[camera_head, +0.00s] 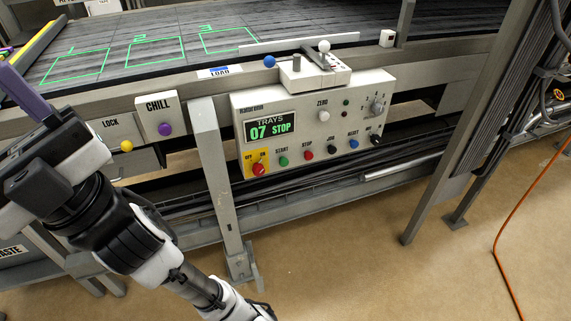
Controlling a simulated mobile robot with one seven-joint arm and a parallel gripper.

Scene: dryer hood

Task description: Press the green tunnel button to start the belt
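A green button (283,161) labelled START sits low on the pale control panel (345,97). It is right of the red OFF/ON switch (258,168) on its yellow plate and left of the red STOP button (308,155). The panel display (270,127) reads TRAYS 07 STOP. My gripper (18,92) is at the left edge of the view, well left of the panel and apart from it. One purple finger shows; the other finger cannot be made out, so its opening is unclear. Nothing covers the green button.
Black, blue and other knobs line the panel's lower row. A CHILL box (156,115) with a purple button and a LOCK box (113,130) with a yellow knob stand between my gripper and the panel. A grey post (213,170) stands left of the panel. The belt (200,52) lies above.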

